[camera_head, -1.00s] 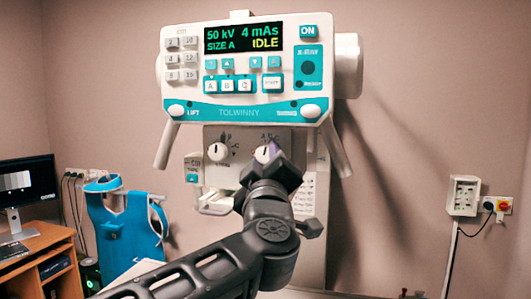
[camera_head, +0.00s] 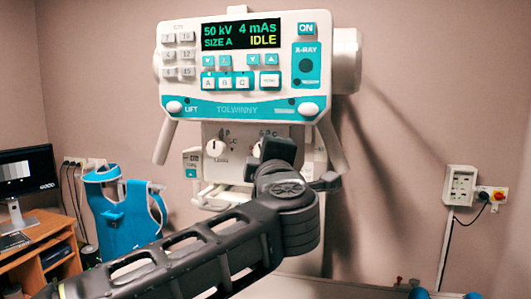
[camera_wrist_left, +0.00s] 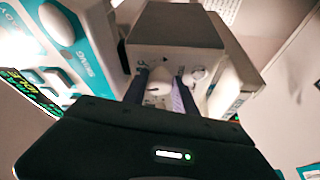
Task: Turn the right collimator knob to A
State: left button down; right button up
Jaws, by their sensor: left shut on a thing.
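The right collimator knob (camera_head: 257,150) is white and sits on the collimator box below the console, mostly hidden by my gripper in the head view. My left gripper (camera_head: 277,149) covers it from the front. In the left wrist view, the two dark fingers of my left gripper (camera_wrist_left: 160,90) are on either side of the white knob (camera_wrist_left: 157,91), shut on it. I cannot read which mark its pointer faces. The left collimator knob (camera_head: 215,148) stands free beside it, and the letters B and C show near the right knob. My right gripper is not in view.
The X-ray console (camera_head: 245,70) hangs above the knobs and reads 50 kV, 4 mAs, SIZE A, IDLE. Its handles (camera_head: 165,141) slope down beside the collimator. A blue apron (camera_head: 120,212) and a desk (camera_head: 40,250) stand left. A wall socket box (camera_head: 461,185) is right.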

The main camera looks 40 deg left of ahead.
pick_arm(q)
jog(key=c, duration=1)
grip_release()
jog(key=b+v, duration=0.2)
jog(key=v, duration=0.5)
jog(key=shift+s+d, duration=0.25)
jog(key=shift+s, duration=0.05)
